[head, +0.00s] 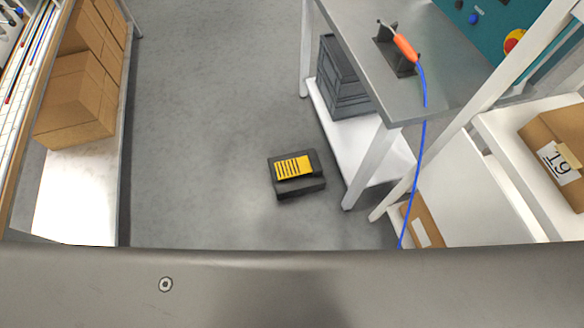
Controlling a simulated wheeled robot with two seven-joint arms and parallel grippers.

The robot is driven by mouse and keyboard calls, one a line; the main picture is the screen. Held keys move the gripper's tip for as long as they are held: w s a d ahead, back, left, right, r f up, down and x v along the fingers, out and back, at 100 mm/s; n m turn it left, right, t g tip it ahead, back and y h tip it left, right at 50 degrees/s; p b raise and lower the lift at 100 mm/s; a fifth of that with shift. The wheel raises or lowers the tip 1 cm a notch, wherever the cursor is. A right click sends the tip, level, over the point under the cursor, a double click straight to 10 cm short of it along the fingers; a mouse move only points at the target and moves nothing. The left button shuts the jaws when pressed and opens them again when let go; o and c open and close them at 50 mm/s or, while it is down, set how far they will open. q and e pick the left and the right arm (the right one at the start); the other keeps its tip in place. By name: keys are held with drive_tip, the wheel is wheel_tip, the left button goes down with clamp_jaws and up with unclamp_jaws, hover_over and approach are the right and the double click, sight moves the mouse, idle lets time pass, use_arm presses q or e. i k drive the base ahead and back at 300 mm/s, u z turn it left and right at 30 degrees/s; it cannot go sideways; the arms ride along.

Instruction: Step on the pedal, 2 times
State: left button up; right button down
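The pedal (294,168) is a yellow plate with dark stripes on a black base (302,187). It sits on the grey floor near the middle of the head view, just left of the workbench's front leg. Nothing is touching it. Neither of my grippers shows in the head view. The lower edge of the view is filled by a grey surface that hides the floor nearest to me.
A metal workbench (378,75) stands at the right, with an orange-handled tool (404,48) and its blue cable (424,130). A grey crate (342,82) is on its lower shelf. Floor (200,120) between is clear.

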sight(287, 169)
drive_tip(key=u, duration=1.45)
drive_tip(key=i, duration=1.65)
drive_tip(key=z, duration=2.25)
